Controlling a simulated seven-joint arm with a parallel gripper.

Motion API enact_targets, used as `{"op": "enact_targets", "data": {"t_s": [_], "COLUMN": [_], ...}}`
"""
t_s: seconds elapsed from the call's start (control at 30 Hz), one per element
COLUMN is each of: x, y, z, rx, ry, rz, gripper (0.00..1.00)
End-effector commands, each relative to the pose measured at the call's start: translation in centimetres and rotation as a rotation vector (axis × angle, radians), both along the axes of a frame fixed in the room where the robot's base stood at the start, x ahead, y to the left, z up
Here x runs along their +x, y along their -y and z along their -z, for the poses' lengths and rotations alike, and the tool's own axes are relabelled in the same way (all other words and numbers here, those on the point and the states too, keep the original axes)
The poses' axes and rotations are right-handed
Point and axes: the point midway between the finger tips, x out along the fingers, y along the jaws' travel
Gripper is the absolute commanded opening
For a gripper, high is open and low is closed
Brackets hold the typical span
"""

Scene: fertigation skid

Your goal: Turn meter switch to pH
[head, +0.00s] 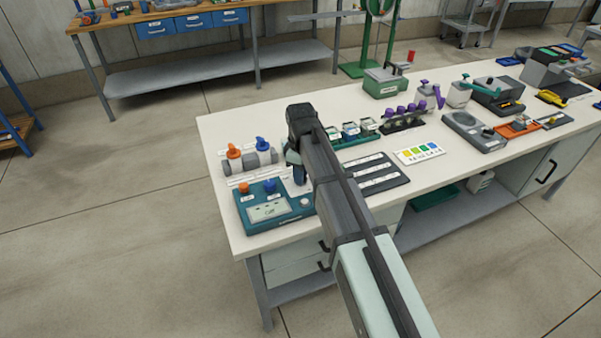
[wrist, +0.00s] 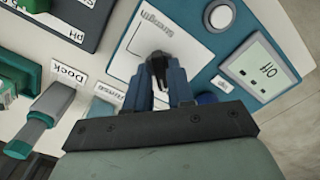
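The teal meter (head: 240,222) stands at the table's near left corner. Its display (head: 268,209) seems to read "Off", and the same display (wrist: 262,70) appears upside down in the wrist view. An orange knob (head: 243,187) and a blue knob (head: 269,186) rise from its back edge. A round white button (wrist: 220,15) is beside the display. My gripper (head: 297,176) points down by the meter's back right corner. In the wrist view its blue fingers and dark tips (wrist: 158,68) are over a white panel labelled "Strength". Whether they hold anything is unclear.
A dark mat with white strips (head: 372,173) and a colour chart (head: 420,154) lie to the right. Small labels, including "Dock" (wrist: 69,75), are near my gripper. The far table holds more instruments.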

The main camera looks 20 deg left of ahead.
Motion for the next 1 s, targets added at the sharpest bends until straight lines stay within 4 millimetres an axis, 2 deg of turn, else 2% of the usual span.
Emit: {"op": "enact_targets", "data": {"t_s": [0.03,0.23,0.67,1.0], "x": [0.0,-0.01,-0.01,0.0], "y": [0.0,0.0,0.0,-0.01], "z": [0.0,-0.01,-0.01,-0.01], "rx": [0.0,0.0,0.0,0.0], "ry": [0.0,0.0,-0.001,-0.001], "rz": [0.0,0.0,0.027,0.234], "gripper": [0.17,0.0,0.0,0.0]}}
